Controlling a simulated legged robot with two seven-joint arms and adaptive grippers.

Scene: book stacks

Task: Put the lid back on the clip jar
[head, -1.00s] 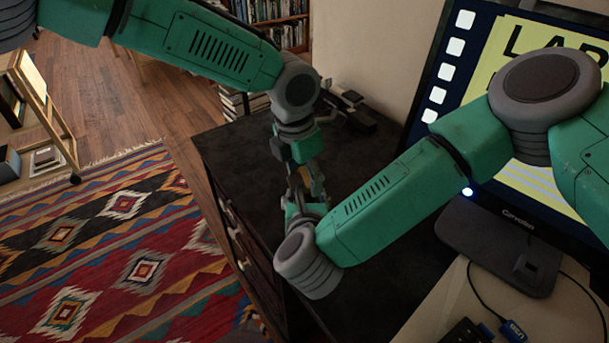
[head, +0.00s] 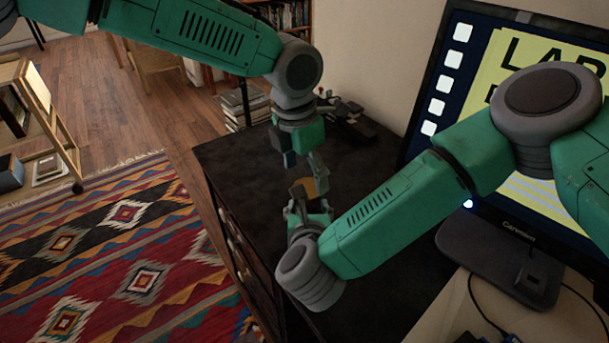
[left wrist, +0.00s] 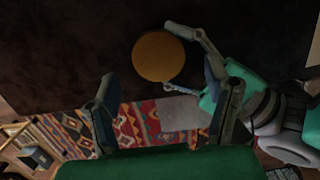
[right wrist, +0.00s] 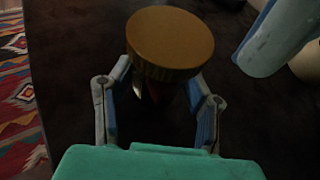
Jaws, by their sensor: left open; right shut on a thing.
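The lid (head: 306,187) is a flat gold-orange disc. My left gripper (head: 305,167) is open and empty, above and apart from the lid. In the left wrist view the round lid (left wrist: 159,57) lies beyond the spread left fingers, beside the right gripper's fingers.
The dark cabinet top (head: 240,160) is mostly clear around the jar. A dark object (head: 350,122) lies at its back. A monitor (head: 520,215) stands at the right. A patterned rug (head: 120,240) covers the floor at the left.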

